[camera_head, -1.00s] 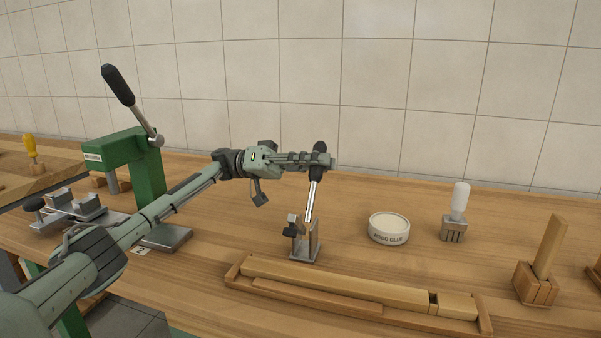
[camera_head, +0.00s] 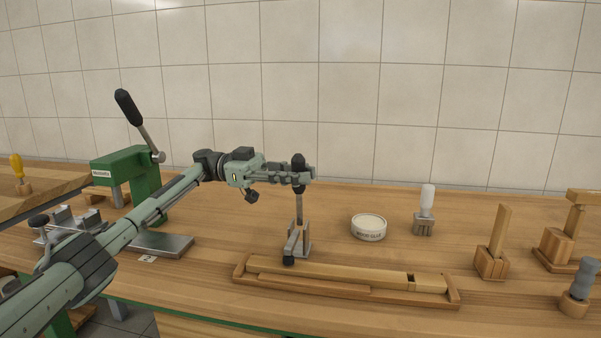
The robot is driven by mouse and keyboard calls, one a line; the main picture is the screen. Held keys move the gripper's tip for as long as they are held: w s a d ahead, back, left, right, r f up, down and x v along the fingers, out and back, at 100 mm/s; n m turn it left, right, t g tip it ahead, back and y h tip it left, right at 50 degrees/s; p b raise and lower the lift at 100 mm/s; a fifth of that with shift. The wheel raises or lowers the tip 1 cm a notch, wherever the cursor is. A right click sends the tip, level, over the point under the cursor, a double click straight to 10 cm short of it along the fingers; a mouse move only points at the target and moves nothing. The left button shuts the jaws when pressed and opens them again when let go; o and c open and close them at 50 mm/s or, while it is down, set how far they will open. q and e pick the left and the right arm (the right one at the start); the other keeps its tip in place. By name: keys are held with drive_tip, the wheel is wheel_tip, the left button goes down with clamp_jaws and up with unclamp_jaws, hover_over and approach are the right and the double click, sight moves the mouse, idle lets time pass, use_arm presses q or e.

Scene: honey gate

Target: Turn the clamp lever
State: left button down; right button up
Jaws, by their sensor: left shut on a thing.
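The clamp lever (camera_head: 299,208) is a metal rod with a black grip, standing close to upright on a small metal toggle clamp (camera_head: 298,242) at the middle of the bench. My left gripper (camera_head: 301,173) comes in from the left and is shut on the lever's black grip near its top. The fingers hide part of the grip. A black-tipped part of the clamp (camera_head: 288,261) shows low at its front. My right gripper is not in view.
A wooden tray with wood strips (camera_head: 340,278) lies just in front of the clamp. A wood glue tin (camera_head: 368,227), a white-handled brush (camera_head: 426,212) and wooden blocks (camera_head: 493,255) stand to the right. A green press (camera_head: 133,172) stands at left.

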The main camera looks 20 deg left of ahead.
use_arm(q)
drive_tip(key=shift+s+m, duration=0.45)
drive_tip(key=shift+m, duration=0.05)
drive_tip(key=shift+f, duration=0.15)
drive_tip(key=c, duration=1.3)
unclamp_jaws()
drive_tip(key=a, duration=0.7)
drive_tip(key=shift+s+a, duration=0.2)
drive_tip(key=shift+f, duration=0.15)
